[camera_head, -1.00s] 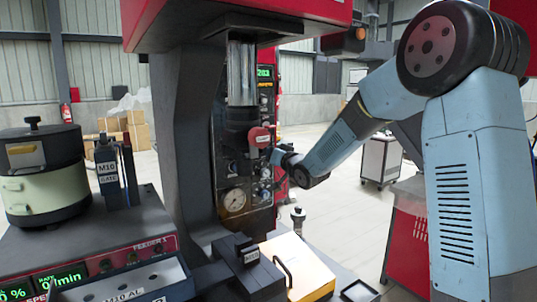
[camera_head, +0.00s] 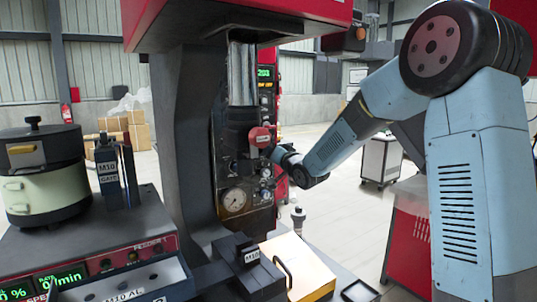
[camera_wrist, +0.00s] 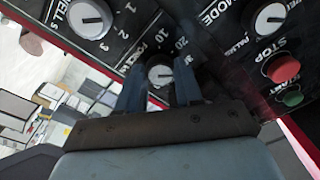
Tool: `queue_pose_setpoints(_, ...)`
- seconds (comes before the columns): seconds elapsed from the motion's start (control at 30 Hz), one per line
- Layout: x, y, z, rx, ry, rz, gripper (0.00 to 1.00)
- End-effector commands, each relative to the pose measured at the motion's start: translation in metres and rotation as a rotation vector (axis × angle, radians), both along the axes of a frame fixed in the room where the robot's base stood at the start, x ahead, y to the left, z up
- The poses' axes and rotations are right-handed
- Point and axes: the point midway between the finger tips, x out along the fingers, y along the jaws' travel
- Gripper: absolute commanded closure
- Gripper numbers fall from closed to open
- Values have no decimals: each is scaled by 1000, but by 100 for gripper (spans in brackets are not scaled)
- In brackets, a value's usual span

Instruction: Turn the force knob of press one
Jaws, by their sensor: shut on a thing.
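The force knob (camera_wrist: 160,74) is a small round pale knob with a dark pointer, on a black panel with the numbers 10, 20 and 30 around it. It shows in the wrist view between the two fingers of my gripper (camera_wrist: 160,88). The gripper is shut on the knob, one finger on each side. In the head view, the press (camera_head: 182,150) stands in the middle, and my gripper (camera_head: 268,155) reaches its control panel from the right. The fingertips are too small there to make out clearly.
In the wrist view, a knob (camera_wrist: 90,18), a mode knob (camera_wrist: 268,18), a red stop button (camera_wrist: 282,68) and a green button (camera_wrist: 292,97) sit close by. In the head view, a gauge (camera_head: 235,199) and a red-handled part (camera_head: 260,137) are near the gripper.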

Motion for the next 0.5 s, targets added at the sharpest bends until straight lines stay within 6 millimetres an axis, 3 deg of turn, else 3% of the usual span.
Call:
queue_pose_setpoints(0.27, 0, 0, -2, -1, 4, -1, 40)
queue_pose_setpoints(0.5, 0, -1, -1, -1, 2, -1, 39)
